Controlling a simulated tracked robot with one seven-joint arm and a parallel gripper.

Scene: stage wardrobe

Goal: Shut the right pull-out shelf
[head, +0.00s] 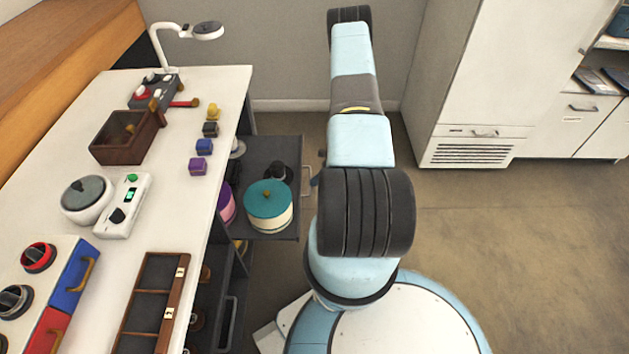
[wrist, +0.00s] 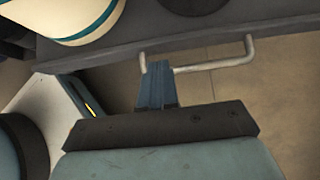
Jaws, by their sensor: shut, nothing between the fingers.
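A dark grey pull-out shelf (head: 268,150) stands out from under the white-topped table, towards my arm. It carries a cream pot with a teal lid (head: 268,200) and a small black object (head: 277,177). In the wrist view the shelf's front edge (wrist: 190,36) crosses the top, with a pale metal bar handle (wrist: 215,67) on it. My gripper (wrist: 157,68) is shut and empty, its fingertips at the left part of the handle. I cannot tell whether they touch it. In the head view my arm hides most of the gripper.
The white table top (head: 150,230) on the left holds a wooden box (head: 125,138), a white control box (head: 124,206) and several small blocks. A lower dark unit with a handle (head: 229,322) is nearer me. A white cabinet (head: 485,80) stands at the back right. The floor right of my arm is clear.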

